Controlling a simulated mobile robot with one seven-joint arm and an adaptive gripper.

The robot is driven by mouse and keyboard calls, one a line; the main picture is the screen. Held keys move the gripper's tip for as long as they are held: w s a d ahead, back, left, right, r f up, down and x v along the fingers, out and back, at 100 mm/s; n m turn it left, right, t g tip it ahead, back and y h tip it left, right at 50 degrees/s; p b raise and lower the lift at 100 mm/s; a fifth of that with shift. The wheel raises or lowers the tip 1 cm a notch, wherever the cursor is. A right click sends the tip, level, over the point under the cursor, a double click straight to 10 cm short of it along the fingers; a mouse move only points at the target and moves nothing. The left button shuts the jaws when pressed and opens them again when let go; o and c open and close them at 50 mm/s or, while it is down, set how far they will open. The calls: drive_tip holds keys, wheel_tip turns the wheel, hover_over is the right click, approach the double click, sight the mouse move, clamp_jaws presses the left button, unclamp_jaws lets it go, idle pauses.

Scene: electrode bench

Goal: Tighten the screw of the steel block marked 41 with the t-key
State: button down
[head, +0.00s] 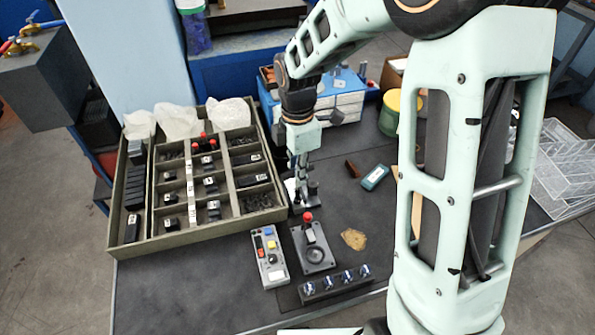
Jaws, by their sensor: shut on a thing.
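My gripper (302,200) points down over the dark bench, just right of the compartment tray. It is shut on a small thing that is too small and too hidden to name. Small dark blocks with white labels lie in the tray, such as one block (213,206) near its middle. The labels are too small to read, so I cannot tell which block is marked 41. I cannot make out the t-key for certain. A black fixture (316,256) with a round part and a red-topped piece (308,217) stands just in front of my gripper.
The compartment tray (182,240) fills the left of the bench. A control box (270,257) and a rack (338,290) with several shiny tops stand at the front. A green-yellow tin (390,118), a teal box (375,178) and a tan patch (354,239) lie right of my gripper.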

drive_tip(key=shift+f+b, duration=0.3)
drive_tip(key=shift+f, duration=0.3)
drive_tip(key=c, duration=2.6)
unclamp_jaws()
clamp_jaws()
